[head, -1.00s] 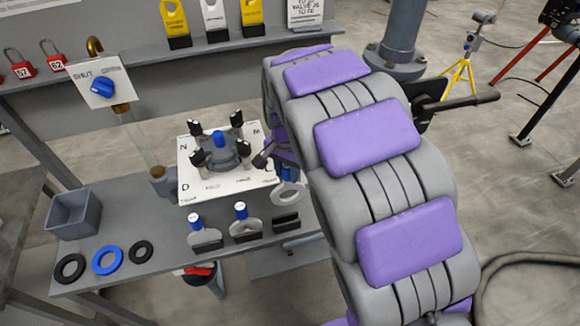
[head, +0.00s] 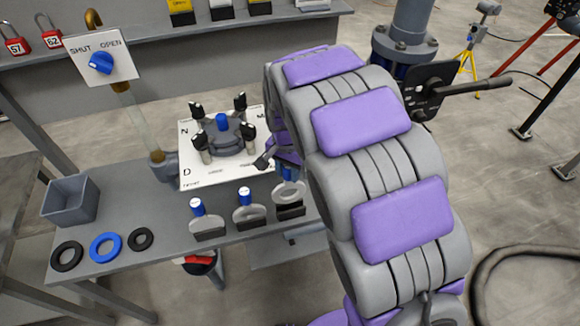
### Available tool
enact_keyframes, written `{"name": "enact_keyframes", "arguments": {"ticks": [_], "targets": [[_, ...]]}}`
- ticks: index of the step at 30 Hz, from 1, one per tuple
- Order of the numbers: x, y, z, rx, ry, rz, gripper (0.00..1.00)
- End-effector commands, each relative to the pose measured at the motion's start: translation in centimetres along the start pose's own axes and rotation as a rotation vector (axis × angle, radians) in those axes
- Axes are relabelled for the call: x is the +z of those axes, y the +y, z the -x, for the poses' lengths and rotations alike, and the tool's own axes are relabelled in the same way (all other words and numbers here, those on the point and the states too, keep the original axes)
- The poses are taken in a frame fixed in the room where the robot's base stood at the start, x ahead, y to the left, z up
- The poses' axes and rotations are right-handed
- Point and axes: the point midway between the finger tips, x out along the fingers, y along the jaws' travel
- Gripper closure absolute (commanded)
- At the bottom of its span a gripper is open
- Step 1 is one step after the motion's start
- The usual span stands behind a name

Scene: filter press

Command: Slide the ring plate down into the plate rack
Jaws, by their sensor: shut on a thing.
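My gripper (head: 286,166) is mostly hidden behind my arm in the head view. It is shut on the blue handle at the top of a grey ring plate (head: 280,197). That ring plate is upright, its open hole facing me. The plate rack is a row of black slotted blocks along the bench front, and its right-hand block (head: 291,213) lies directly under the held plate. The plate's lower edge is at or just above this block; I cannot tell how deep it sits. Two other ring plates with blue tops, a left one (head: 197,220) and a middle one (head: 249,208), stand in their blocks.
A white board with a black-knobbed valve (head: 222,140) stands behind the rack. A grey bin (head: 70,200), black rings and a blue ring (head: 106,247) lie at the left. A SHUT/OPEN switch panel (head: 101,58) rises behind. A dark lever (head: 470,90) is right of my arm.

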Motion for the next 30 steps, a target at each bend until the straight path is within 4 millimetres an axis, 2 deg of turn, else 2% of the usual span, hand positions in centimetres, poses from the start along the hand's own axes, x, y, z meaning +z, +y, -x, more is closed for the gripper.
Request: {"name": "enact_keyframes", "arguments": {"ticks": [8, 30], "targets": [[-0.2, 0.5, -1.8, -0.003, -0.005, -0.001, 1.0], [-0.1, 0.2, -6.0, -0.007, 0.001, -0.001, 1.0]]}}
